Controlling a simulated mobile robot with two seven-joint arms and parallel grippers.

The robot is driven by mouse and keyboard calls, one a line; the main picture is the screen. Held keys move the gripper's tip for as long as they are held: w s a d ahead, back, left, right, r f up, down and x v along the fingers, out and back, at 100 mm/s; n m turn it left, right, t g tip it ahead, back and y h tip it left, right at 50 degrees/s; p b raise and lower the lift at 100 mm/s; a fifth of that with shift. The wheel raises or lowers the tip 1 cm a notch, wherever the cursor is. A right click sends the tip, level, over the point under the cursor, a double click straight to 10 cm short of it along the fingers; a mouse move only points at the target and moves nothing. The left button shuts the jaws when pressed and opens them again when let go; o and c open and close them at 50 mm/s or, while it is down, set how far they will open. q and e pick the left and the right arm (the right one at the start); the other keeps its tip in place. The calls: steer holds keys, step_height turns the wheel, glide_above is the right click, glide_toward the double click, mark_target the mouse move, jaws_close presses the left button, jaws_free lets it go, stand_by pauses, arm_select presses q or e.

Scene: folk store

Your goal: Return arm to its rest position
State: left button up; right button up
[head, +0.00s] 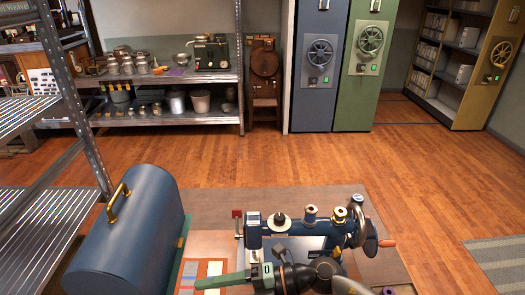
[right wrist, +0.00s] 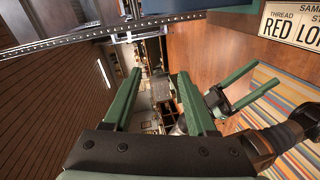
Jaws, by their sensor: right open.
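My right gripper (right wrist: 160,73) shows in the right wrist view as two green fingers held well apart, with nothing between them. In the head view its arm comes in from the bottom right, in front of the blue sewing machine (head: 300,229), and a green finger (head: 222,281) points left. The arm hides part of the machine; I cannot tell if they touch. My left gripper (right wrist: 240,98) shows at the right of the right wrist view, its green fingers spread and empty. I do not make it out in the head view.
A blue domed case (head: 130,240) with a brass handle stands left of the machine. A metal rack (head: 45,225) is at the far left. Coloured cards (head: 200,272) lie between case and machine. The wooden floor (head: 300,160) beyond is clear. A sign (right wrist: 290,25) shows in the right wrist view.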

steer(key=w+d+r+m+t+y, duration=0.2)
steer(key=w+d+r+m+t, duration=0.15)
steer(key=m+t, duration=0.8)
steer(key=w+d+f+m+t+h, duration=0.2)
steer(key=d+f+m+t+h, duration=0.35)
steer(key=d+m, duration=0.35)
steer(key=s+d+f+m+g+h, duration=0.3)
steer(key=s+d+f+m+h, duration=0.2)
steer(key=f, duration=0.5)
steer(key=s+d+f+m+g+h, duration=0.3)
steer(key=s+d+f+m+h, duration=0.2)
steer(key=s+d+f, duration=0.3)
step_height(320, 180, down, 2)
steer(key=shift+s+d+f+m, duration=0.15)
steer(key=shift+s+d+m, duration=0.05)
steer(key=shift+s+m, duration=0.55)
steer(key=shift+w, duration=0.1)
